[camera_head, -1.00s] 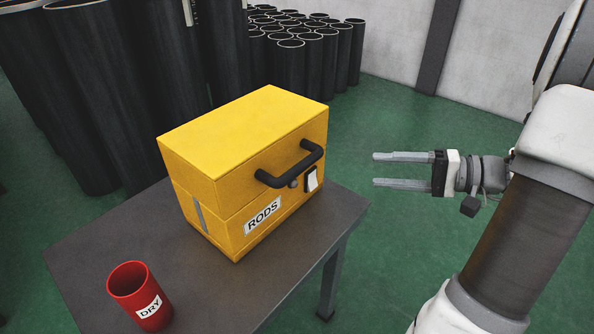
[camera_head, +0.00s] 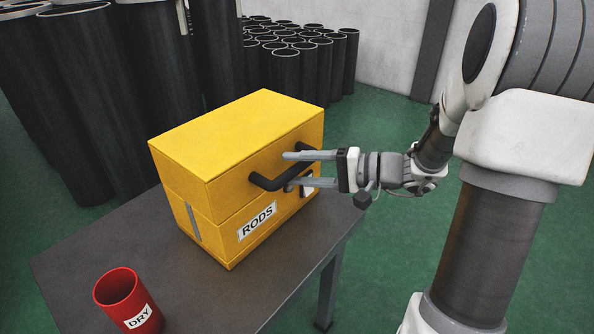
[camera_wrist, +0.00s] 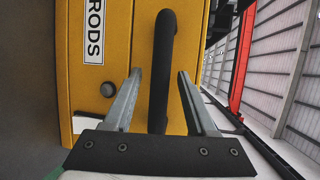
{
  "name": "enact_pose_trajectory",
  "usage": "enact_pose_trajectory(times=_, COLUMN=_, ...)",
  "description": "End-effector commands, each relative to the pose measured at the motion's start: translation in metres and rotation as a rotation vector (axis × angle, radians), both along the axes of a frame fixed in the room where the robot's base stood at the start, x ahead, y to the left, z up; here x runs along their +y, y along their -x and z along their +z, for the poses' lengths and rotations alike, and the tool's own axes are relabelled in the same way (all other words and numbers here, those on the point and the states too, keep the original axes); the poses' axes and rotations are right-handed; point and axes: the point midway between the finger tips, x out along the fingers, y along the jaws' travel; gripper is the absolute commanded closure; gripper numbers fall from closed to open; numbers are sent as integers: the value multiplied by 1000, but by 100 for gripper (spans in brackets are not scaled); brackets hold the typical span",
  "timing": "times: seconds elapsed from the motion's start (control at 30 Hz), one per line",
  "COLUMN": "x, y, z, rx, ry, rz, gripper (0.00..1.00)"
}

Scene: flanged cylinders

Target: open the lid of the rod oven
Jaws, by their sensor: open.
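The yellow rod oven (camera_head: 195,155) with a RODS label stands on the dark table, its lid shut. Its black bar handle (camera_head: 268,183) sticks out from the front of the lid. In the wrist view the handle (camera_wrist: 164,60) runs between the two fingers of my gripper (camera_wrist: 158,92), with a gap on each side. In the head view my gripper (camera_head: 288,170) is at the oven's front, fingers open, one above and one below the handle, partly covering it. The oven's front (camera_wrist: 103,25) also shows in the wrist view, with the RODS label.
A red cup (camera_head: 128,300) marked DRY stands on the table (camera_head: 75,250) near its front left. Tall black cylinders (camera_head: 130,80) stand behind the oven. Green floor (camera_head: 395,215) lies open to the right of the table.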

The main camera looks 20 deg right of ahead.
Motion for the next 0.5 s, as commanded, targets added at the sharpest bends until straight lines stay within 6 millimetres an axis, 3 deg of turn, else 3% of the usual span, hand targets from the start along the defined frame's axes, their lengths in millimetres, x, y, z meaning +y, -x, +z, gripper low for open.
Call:
enact_pose_trajectory(times=0.33, x=4, y=-3, z=-1, rx=1, ry=0, rz=-1, gripper=43)
enact_pose_trajectory(times=0.5, x=4, y=-2, z=-1, rx=1, ry=-1, rz=0, gripper=72)
